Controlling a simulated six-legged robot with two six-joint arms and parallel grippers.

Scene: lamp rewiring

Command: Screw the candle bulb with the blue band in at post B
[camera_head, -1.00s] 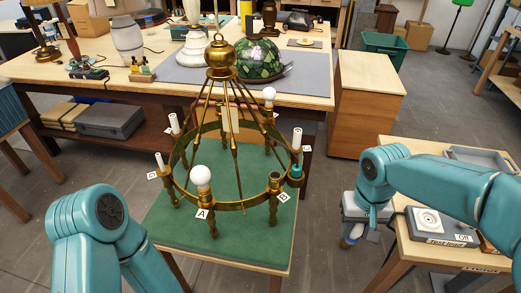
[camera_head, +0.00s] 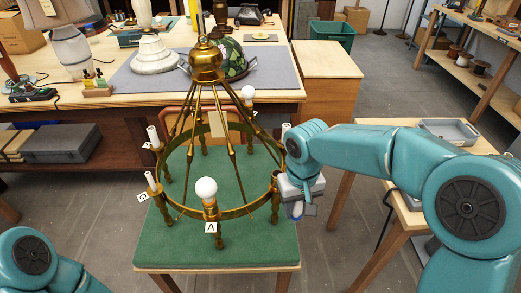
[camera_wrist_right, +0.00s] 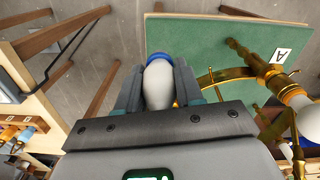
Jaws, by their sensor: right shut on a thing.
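My right gripper (camera_head: 300,208) is just right of the brass chandelier ring (camera_head: 245,212), pointing down. In the right wrist view the gripper (camera_wrist_right: 158,85) is shut on a white candle bulb (camera_wrist_right: 158,82) with a blue band at its far end. A small bit of blue shows below the fingers in the head view. The brass post (camera_head: 275,206) at the ring's right front stands close beside the gripper; its B tag is hidden. The bulb appears apart from the post. Post A, with tag A (camera_head: 211,228), carries a round white bulb (camera_head: 206,189). My left gripper is out of view.
The chandelier stands on a green mat (camera_head: 180,252) on a low table. Another round bulb (camera_head: 248,92) and white candle sleeves (camera_head: 152,137) stand around the ring. A side table with a grey tray (camera_head: 448,131) is at right. Floor shows between the tables.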

